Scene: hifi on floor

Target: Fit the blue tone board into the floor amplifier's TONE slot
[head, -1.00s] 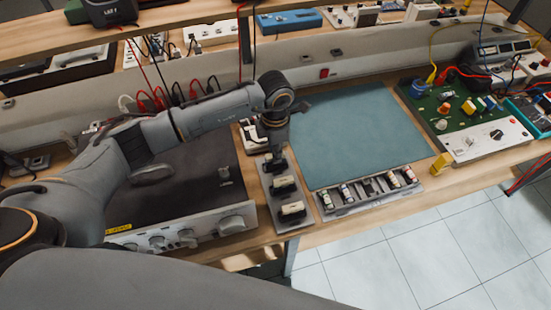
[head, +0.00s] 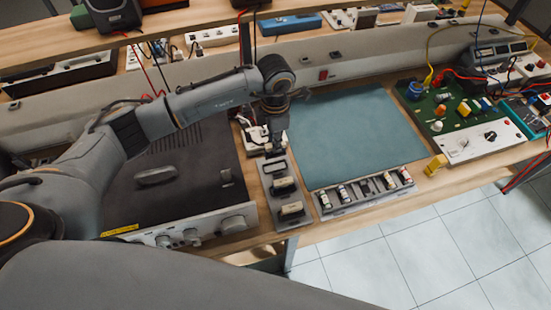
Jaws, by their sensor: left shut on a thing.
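My left gripper (head: 272,146) is over the far end of a narrow grey tray (head: 270,177) on the bench. It is shut on a small part at its tips, too small and dark to make out its colour or shape. Two small pale-and-dark pieces stand on the tray, a middle one (head: 284,185) and a near one (head: 292,209). An amplifier-like unit (head: 190,180) with a dark top and a silver knobbed front lies left of the tray, partly behind my left arm. I cannot make out a blue board or a TONE slot. My right gripper is not in view.
A teal mat (head: 355,135) lies clear right of the tray. A grey rack (head: 345,206) of small cylinders lies at its near edge, with a yellow block (head: 436,165) to the right. A green circuit panel (head: 450,110) stands at the right. Tiled floor (head: 420,250) shows in front.

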